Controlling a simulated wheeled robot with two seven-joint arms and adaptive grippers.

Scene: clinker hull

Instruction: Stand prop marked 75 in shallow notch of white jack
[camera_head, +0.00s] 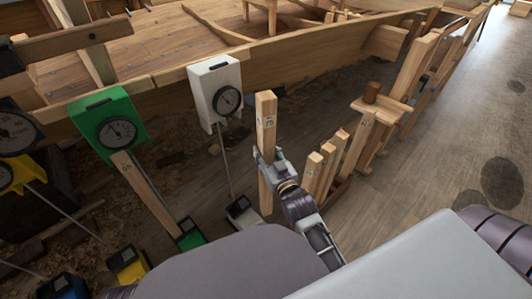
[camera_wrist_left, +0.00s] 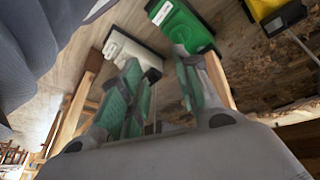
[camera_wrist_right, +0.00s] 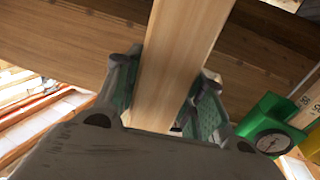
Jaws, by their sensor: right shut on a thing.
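The wooden prop that looks marked 75 (camera_head: 266,112) stands roughly upright in my right gripper (camera_head: 268,166), which is shut on it around the middle. In the right wrist view the prop (camera_wrist_right: 180,55) runs between the two green-padded fingers (camera_wrist_right: 165,105). The white jack has a gauge box (camera_head: 206,86) at the hull, a thin rod and a low base (camera_head: 241,212) on the floor, left of the prop. Its notch is too small to make out. My left gripper (camera_wrist_left: 160,85) is open and empty near the white base (camera_wrist_left: 132,50).
The green jack (camera_head: 110,122) has a prop (camera_head: 148,192) leaning between its box and base (camera_head: 190,236). Several shorter props (camera_head: 325,165) stand in a rack right of my right gripper. The wooden hull (camera_head: 165,77) crosses behind. Floor at right is clear.

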